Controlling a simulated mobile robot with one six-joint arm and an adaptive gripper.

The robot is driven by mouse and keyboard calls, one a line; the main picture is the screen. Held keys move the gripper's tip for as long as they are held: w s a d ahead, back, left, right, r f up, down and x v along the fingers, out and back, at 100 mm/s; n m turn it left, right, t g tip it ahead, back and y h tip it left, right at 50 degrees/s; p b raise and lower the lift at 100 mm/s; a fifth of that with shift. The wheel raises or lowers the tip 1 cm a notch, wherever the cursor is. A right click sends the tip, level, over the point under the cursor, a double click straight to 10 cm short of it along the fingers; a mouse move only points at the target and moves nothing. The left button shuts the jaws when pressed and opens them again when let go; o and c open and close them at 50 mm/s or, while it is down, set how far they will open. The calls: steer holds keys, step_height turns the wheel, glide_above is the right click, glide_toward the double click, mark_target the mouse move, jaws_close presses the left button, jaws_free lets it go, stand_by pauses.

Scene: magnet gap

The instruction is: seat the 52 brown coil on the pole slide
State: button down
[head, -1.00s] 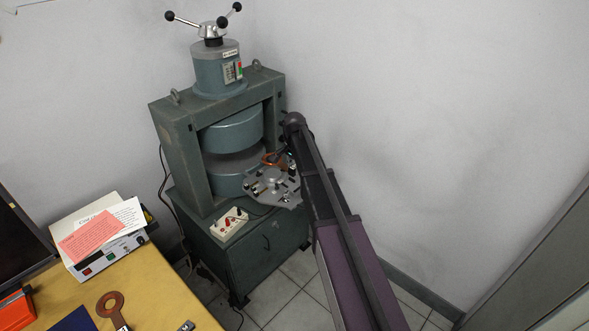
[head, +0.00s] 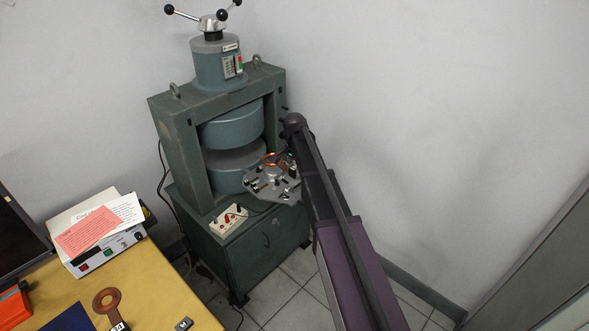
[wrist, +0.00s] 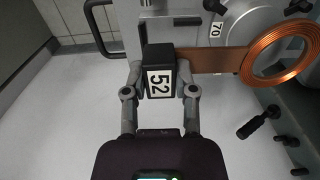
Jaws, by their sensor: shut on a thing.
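My gripper (wrist: 160,88) is shut on the black block (wrist: 159,60) labelled 52. A flat brown strip joins this block to the 52 brown coil (wrist: 250,62), whose copper ring is at the right of the wrist view. In the head view the coil (head: 268,160) shows small beside the end of my arm, above the pole slide (head: 284,194), a grey plate in front of the magnet. I cannot tell whether the ring touches the slide.
The green magnet frame (head: 171,140) has two round poles (head: 232,128) with a gap between them. Another brown coil (head: 106,297) lies on the yellow desk (head: 165,290), by a white power supply (head: 110,255). Bare wall and tiled floor lie right of the magnet.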

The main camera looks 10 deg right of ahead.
mark_target(295, 183)
steer(key=shift+f+b, duration=1.9)
steer(key=shift+f, duration=0.15)
steer(key=shift+c, duration=1.7)
jaws_free()
steer(key=shift+f, duration=0.1)
steer(key=shift+r, duration=0.25)
